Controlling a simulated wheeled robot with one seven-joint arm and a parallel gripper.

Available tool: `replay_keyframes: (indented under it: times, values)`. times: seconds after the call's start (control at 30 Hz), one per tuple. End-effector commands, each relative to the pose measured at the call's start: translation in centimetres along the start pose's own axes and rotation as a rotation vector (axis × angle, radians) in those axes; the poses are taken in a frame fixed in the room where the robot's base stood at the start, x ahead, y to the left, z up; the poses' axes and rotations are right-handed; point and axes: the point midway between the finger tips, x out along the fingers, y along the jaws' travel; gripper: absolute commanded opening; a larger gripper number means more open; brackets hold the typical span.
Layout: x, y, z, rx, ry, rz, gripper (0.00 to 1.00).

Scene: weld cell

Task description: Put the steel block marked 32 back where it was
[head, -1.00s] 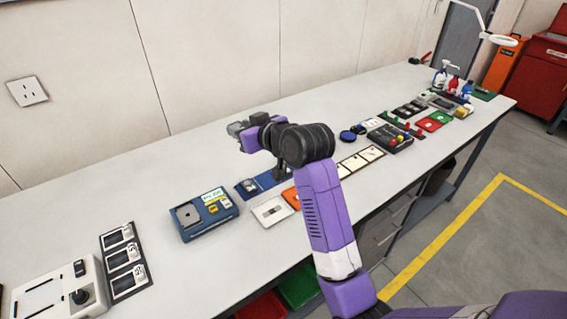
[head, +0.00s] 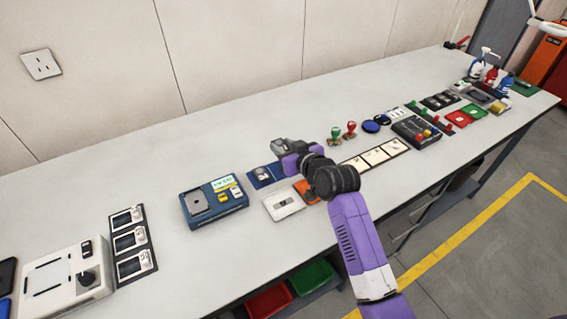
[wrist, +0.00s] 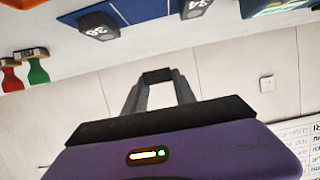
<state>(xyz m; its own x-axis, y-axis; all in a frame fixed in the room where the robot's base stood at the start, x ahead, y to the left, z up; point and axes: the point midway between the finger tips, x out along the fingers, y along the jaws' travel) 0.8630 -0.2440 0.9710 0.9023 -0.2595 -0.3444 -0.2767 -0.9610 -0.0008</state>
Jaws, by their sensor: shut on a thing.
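My gripper (head: 285,146) is over the bench, at the far edge of a blue mat (head: 267,184). In the wrist view its two grey fingers are closed on a small dark block (wrist: 157,76); no number can be read on it. The blue mat shows at the top of the wrist view (wrist: 140,13). On it sit a dark block marked 38 (wrist: 98,25) and another marked 34 (wrist: 193,8), with bare blue mat between them. The held block is clear of the mat. In the head view my gripper and wrist hide part of the mat.
A blue device with a display (head: 212,203) stands left of the mat. A white tray (head: 284,205) and an orange mat (head: 307,191) lie in front. Green (head: 336,135) and red (head: 350,130) stamps stand to the right. The bench behind the mat is clear.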

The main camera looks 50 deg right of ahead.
Motion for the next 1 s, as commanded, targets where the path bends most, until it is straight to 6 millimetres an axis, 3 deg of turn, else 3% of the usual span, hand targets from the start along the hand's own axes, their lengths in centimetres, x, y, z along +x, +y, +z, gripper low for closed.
replay_keyframes:
  times: [0.1, 0.53, 1.0]
  values:
    - [0.7, 0.0, 1.9, 0.001, 0.000, 0.000, 0.00]
    - [2.3, 0.0, 6.0, 0.001, 0.001, 0.000, 0.00]
    - [2.6, 0.0, 7.0, -0.001, 0.004, 0.001, 0.00]
